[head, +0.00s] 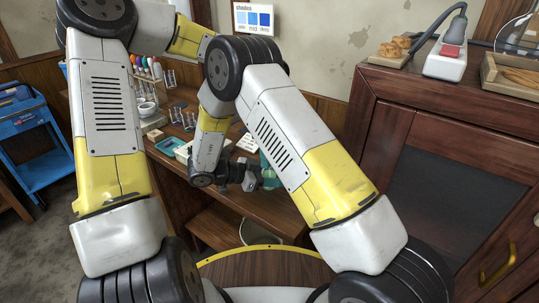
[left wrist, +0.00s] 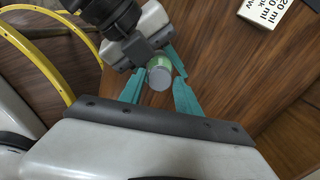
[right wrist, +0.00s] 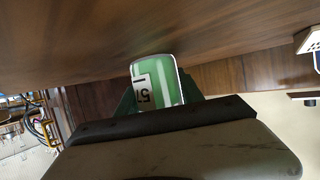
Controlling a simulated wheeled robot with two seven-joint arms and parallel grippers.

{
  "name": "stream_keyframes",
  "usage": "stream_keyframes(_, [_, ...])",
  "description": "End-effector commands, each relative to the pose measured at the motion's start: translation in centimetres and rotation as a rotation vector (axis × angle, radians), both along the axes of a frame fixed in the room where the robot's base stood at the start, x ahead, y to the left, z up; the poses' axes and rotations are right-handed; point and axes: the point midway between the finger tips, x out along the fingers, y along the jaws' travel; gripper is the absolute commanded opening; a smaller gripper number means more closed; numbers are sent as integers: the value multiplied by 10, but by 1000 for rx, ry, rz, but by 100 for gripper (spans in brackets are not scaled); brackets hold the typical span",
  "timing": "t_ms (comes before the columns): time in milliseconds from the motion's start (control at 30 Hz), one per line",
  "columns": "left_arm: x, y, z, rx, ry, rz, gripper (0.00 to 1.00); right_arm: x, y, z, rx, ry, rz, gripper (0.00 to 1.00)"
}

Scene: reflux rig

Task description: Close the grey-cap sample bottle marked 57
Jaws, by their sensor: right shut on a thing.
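The sample bottle (right wrist: 168,88) is green, with a white label (right wrist: 142,92) whose 57 appears upside down in the right wrist view. My right gripper (right wrist: 158,96) is shut on its body. In the left wrist view, the bottle's grey cap (left wrist: 159,79) faces my camera, with a little green body (left wrist: 178,63) behind it. How tightly the cap sits cannot be told. My left gripper (left wrist: 157,88) is open, its teal fingers on either side of the cap with visible gaps. In the head view my arms mostly hide the bottle and the left gripper.
The wooden desk (head: 173,200) lies below the grippers. A white box with printed ml text (left wrist: 268,12) stands near them. A dark wooden cabinet (head: 365,125) stands at right.

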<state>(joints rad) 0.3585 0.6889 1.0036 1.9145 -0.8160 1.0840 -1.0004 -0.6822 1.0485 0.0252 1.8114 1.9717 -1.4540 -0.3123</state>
Motion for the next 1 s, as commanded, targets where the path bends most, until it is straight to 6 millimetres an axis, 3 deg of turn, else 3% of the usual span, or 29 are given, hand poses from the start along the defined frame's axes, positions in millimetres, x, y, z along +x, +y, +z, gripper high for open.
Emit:
stream_keyframes(300, [0, 2, 39, 5, 0, 2, 52, 0, -1, -1, 0, 1, -2, 0])
stream_keyframes(600, [0, 1, 43, 3, 0, 0, 52, 0, -1, -1, 0, 2, -1, 0])
stream_keyframes(733, [0, 1, 43, 2, 0, 0, 75, 0, -1, -1, 1, 1, -1, 0])
stream_keyframes(1000, [0, 1, 43, 2, 0, 0, 77, 0, -1, -1, 0, 2, -1, 0])
